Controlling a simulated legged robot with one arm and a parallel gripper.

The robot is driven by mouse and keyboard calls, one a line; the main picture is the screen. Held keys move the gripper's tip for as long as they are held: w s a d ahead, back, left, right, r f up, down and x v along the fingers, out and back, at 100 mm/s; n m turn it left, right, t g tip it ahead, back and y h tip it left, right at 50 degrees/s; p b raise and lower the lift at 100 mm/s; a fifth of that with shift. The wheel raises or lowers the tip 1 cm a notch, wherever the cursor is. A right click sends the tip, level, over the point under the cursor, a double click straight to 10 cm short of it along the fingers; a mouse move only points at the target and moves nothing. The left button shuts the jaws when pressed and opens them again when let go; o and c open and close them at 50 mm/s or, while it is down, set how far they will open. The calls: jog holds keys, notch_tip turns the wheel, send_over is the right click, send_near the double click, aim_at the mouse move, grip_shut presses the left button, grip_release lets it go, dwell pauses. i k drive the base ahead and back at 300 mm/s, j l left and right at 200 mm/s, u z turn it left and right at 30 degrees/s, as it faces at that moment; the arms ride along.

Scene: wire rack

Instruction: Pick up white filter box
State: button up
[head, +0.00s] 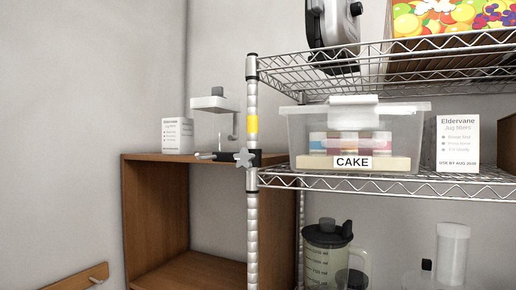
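A white filter box (458,143) stands upright on the middle wire shelf at the right, beside the clear CAKE bin. Its front reads "Eldervane Jug filters", with a use-by line at the bottom. A second, smaller white box with print (177,135) stands on top of the wooden cabinet at the left; its text is too small to read. My gripper is not visible in this view.
The lidded CAKE bin (300,130) stands left of the filter box. A jug (327,250) stands below. The open wooden cabinet (138,210) is left.

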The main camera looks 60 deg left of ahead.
aim_at(177, 139)
jog(key=u, duration=2.6)
jog(key=i, duration=0.1)
